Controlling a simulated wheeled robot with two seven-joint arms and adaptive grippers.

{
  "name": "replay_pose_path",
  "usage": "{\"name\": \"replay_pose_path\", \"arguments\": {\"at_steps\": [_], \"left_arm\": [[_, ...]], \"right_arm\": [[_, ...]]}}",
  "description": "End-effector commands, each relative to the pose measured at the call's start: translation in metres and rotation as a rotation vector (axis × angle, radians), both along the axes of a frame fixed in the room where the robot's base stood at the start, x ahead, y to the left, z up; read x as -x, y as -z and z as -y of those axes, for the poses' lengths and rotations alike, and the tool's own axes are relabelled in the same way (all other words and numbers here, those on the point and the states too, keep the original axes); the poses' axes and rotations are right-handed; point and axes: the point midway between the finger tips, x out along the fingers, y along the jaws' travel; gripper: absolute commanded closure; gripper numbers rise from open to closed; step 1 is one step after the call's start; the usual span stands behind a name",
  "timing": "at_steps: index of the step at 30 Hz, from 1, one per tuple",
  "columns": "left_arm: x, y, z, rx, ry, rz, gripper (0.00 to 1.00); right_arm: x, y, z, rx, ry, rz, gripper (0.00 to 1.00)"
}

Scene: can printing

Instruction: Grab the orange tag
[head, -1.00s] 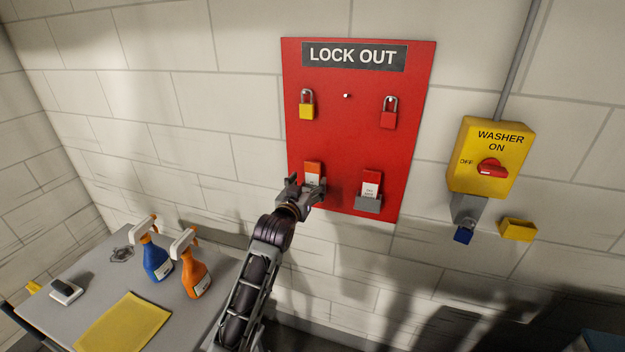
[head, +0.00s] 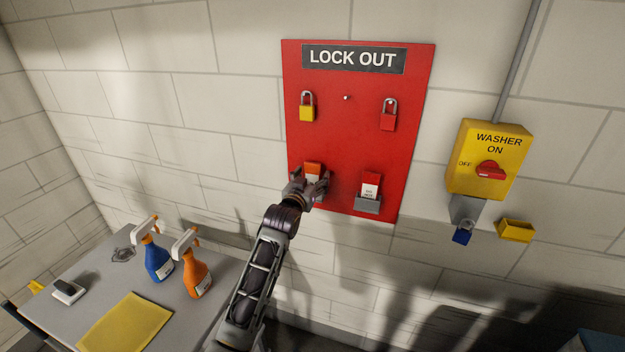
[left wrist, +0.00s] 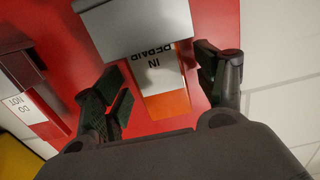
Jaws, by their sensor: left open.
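The orange tag (head: 313,169) stands in a holder at the lower left of the red lock out board (head: 345,140). In the left wrist view the tag (left wrist: 168,105) shows its orange end and a white part with upside-down print reading "IN REPAIR". Its other end is hidden in the grey holder (left wrist: 136,27). My left gripper (head: 310,186) is in front of the tag and hides its lower part. In the left wrist view the left gripper (left wrist: 163,90) is open, with one finger on each side of the tag, and gaps show between them. My right gripper is not in view.
A red-topped tag (head: 370,186) sits in a holder at lower right of the board. A yellow padlock (head: 307,108) and a red padlock (head: 388,116) hang above. A yellow washer switch box (head: 488,160) is on the wall. Spray bottles (head: 197,272) stand on the table (head: 90,285).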

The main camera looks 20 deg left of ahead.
Motion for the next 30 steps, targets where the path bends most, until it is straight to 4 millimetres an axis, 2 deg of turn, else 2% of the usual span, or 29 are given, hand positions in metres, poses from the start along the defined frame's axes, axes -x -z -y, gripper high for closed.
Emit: {"name": "replay_pose_path", "arguments": {"at_steps": [6,20,30], "left_arm": [[-0.0092,0.0005,0.0002,0.0,0.0,-0.001,0.29],[-0.0094,0.0009,0.0003,0.0,0.0,-0.001,0.29],[-0.0094,0.0009,0.0003,0.0,0.0,-0.001,0.71]], "right_arm": [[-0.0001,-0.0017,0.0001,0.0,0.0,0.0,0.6],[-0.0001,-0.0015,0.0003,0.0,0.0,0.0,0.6],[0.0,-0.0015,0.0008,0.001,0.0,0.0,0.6]]}}
